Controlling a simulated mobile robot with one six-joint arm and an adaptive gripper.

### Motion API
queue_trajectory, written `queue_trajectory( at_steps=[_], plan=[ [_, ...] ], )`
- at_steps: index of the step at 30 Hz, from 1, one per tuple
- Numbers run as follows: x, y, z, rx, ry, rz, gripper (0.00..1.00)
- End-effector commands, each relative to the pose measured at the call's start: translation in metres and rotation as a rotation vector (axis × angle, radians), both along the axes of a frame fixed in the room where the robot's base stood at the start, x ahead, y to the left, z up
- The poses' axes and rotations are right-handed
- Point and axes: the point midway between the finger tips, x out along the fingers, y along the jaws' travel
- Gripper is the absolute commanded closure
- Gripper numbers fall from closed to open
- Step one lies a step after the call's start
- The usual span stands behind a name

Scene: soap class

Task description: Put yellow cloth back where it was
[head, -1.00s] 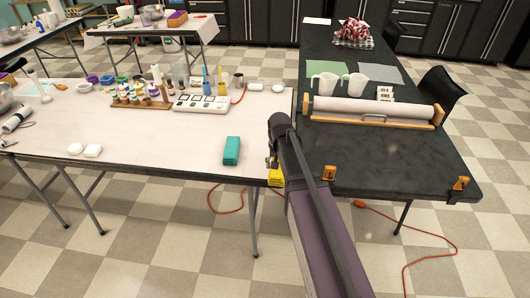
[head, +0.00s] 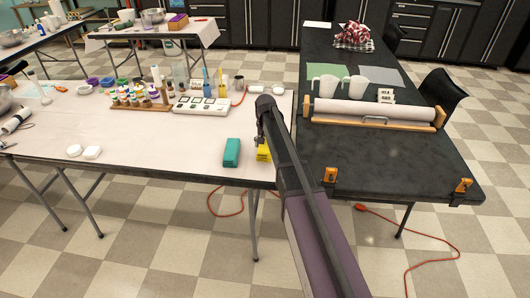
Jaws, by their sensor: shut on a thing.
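The yellow cloth (head: 263,153) looks like a small folded yellow block. It is held at the end of my arm, at the right end of the white table (head: 180,163), just right of a teal block (head: 232,152). My gripper (head: 261,142) is shut on the yellow cloth; its fingers are small and partly hidden by my arm. I cannot tell whether the cloth touches the tabletop.
A black table (head: 400,165) with a paper roll (head: 375,110) and orange clamps (head: 331,174) stands close on the right. A bottle rack (head: 140,103) and a white device (head: 200,107) stand further back. The white table's front middle is clear.

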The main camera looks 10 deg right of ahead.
Motion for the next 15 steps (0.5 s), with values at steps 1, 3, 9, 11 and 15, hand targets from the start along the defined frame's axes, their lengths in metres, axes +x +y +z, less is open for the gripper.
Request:
queue_trajectory(
  at_steps=[1, 3, 9, 11, 15],
  plan=[
    [0.0009, 0.0001, -0.0001, 0.000, 0.000, 0.000, 0.57],
    [0.0005, 0.0000, 0.0000, 0.000, 0.000, 0.000, 0.57],
    [0.0002, -0.0003, -0.0002, 0.000, 0.000, 0.000, 0.57],
    [0.0002, -0.0005, -0.0012, 0.000, 0.000, -0.001, 0.57],
    [0.0002, -0.0006, -0.0080, 0.000, 0.000, -0.001, 0.57]
  ],
)
